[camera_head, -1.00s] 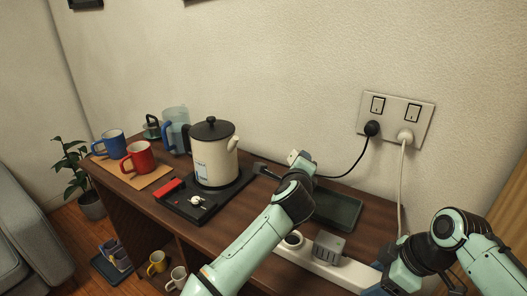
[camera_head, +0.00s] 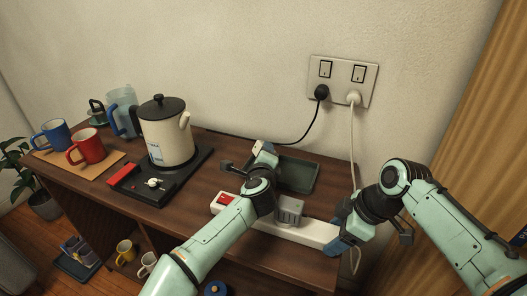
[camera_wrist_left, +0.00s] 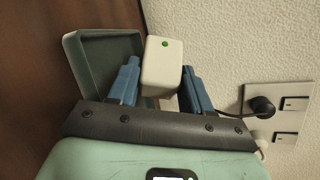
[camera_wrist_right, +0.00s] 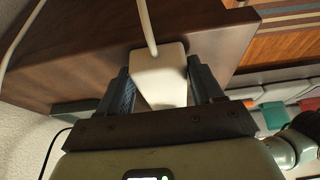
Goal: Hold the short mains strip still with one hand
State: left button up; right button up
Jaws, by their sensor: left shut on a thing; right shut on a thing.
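The short white mains strip (camera_head: 310,231) lies along the front of the wooden desk, with a red switch (camera_head: 226,198) at its left end and a grey plug block (camera_head: 290,210) standing on it. My right gripper (camera_head: 343,234) is shut on the strip's right end; in the right wrist view that end (camera_wrist_right: 160,75) sits between the fingers with a white cable leaving it. My left gripper (camera_wrist_left: 160,88) is shut on a white block with a green dot (camera_wrist_left: 162,58), above the desk behind the strip. My left arm hides part of the strip.
A dark tray (camera_head: 302,176) lies behind the strip. A kettle (camera_head: 166,135) stands on a black base at left, beside red (camera_head: 87,148) and blue (camera_head: 50,136) mugs. A wall socket (camera_head: 342,80) holds a black and a white plug.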

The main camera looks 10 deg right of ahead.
pick_arm(q)
jog(key=o, duration=1.2)
notch_tip(320, 180, up, 9)
jog(key=shift+d+r, duration=0.1)
jog(key=shift+r, duration=0.4)
pick_arm(e)
jog(key=o, duration=1.3)
jog(key=shift+o, duration=0.2)
